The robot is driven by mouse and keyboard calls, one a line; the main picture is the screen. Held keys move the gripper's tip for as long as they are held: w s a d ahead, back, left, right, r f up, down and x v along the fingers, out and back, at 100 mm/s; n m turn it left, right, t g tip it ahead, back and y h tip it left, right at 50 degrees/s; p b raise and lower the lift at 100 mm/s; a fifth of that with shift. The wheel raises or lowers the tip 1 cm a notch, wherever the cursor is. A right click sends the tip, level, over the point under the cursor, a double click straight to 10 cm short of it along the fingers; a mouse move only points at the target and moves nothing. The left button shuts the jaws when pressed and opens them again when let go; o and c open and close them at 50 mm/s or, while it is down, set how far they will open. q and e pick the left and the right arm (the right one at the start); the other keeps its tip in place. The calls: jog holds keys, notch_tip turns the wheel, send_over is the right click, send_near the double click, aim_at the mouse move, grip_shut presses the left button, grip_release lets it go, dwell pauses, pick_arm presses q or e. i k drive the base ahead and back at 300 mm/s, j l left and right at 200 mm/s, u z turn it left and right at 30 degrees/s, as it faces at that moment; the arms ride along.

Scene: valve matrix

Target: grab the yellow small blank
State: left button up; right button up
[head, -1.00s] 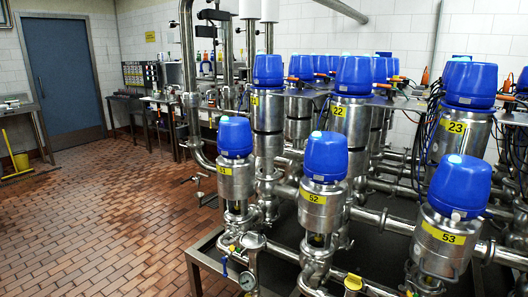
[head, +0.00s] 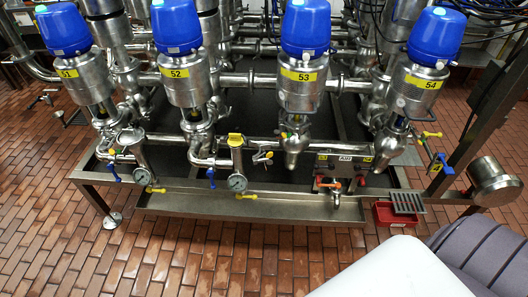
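A small yellow piece (head: 235,140) sits on top of a vertical pipe above a round gauge, in the front middle of the valve rack. It looks like a cap or blank, but it is too small to tell for certain. Other small yellow parts show: one by the left gauge (head: 155,189), one below the middle gauge (head: 247,196), and one on the right pipework (head: 431,134). Neither of my grippers is in view.
Blue-topped steel valves, including valve 52 (head: 176,73) and valve 53 (head: 304,75), stand in a row above a steel drip tray (head: 230,206). A red box (head: 385,214) is at the lower right. Brick floor (head: 180,255) in front is clear.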

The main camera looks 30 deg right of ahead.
aim_at(235, 140)
jog(key=z, duration=0.25)
jog(key=i+j+z, duration=0.15)
jog(key=z, duration=0.25)
jog(key=i+j+z, duration=0.15)
jog(key=z, duration=0.25)
jog(key=i+j+z, duration=0.1)
jog(key=j+z, duration=0.15)
jog(key=z, duration=0.15)
